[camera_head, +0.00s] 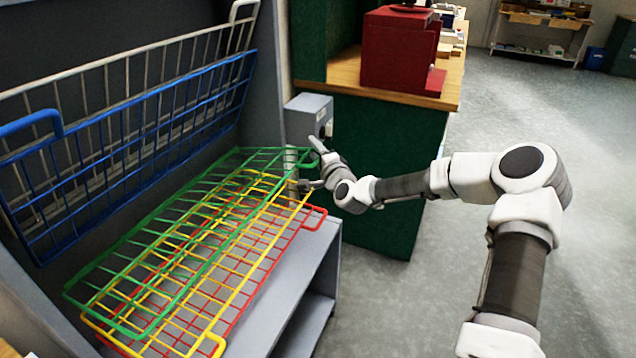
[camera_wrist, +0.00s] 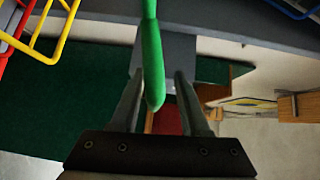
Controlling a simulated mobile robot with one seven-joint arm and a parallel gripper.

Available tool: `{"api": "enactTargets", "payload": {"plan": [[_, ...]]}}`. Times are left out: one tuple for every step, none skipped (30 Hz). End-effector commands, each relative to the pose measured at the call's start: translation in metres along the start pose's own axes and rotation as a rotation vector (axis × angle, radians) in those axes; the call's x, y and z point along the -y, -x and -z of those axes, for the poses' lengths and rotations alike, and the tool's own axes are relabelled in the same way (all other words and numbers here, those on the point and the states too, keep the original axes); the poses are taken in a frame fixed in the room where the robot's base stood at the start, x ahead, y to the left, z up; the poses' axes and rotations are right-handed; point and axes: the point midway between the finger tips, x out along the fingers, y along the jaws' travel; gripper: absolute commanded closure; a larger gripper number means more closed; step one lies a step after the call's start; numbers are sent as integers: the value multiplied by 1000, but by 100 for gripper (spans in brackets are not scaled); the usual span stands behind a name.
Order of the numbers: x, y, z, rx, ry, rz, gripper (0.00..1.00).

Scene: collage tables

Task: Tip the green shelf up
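The green shelf (camera_head: 182,232) is a wire rack lying lowered, on top of the stack in the head view. The yellow shelf (camera_head: 232,262) and the red shelf (camera_head: 262,265) lie lowered beneath it. My gripper (camera_head: 311,164) is at the far right corner of the green shelf. In the wrist view a green bar (camera_wrist: 152,60) of the shelf runs between the two fingers of my gripper (camera_wrist: 160,85). The fingers stand apart with gaps on both sides of the bar. Whether either finger touches it is hard to tell.
The blue shelf (camera_head: 125,148) and the white shelf (camera_head: 130,75) stand tipped up against the back panel. A grey box (camera_head: 308,115) sits just behind my gripper. A green counter (camera_head: 385,170) carries a red machine (camera_head: 398,55). Open floor lies to the right.

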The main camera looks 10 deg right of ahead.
Motion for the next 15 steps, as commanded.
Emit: {"api": "enactTargets", "payload": {"plan": [[-14, 0, 1, -1, -16, 11, 55], [-17, 1, 1, 0, -24, 21, 55], [-22, 2, 2, -1, -37, 33, 55], [-25, 2, 2, -1, -46, 41, 55], [-29, 2, 2, 0, -53, 49, 55], [-33, 2, 3, -1, -64, 60, 55], [-37, 3, 3, -1, -73, 69, 55], [-40, 3, 3, -1, -82, 78, 55], [-44, 3, 3, -1, -92, 89, 55], [-47, 3, 3, 0, -99, 96, 55], [-50, 3, 3, 0, -106, 104, 55], [-54, 3, 4, 0, -117, 114, 55], [-56, 3, 4, 0, -124, 121, 55], [-58, 3, 4, 0, -130, 129, 55], [-60, 3, 4, 0, -138, 136, 55]]}}
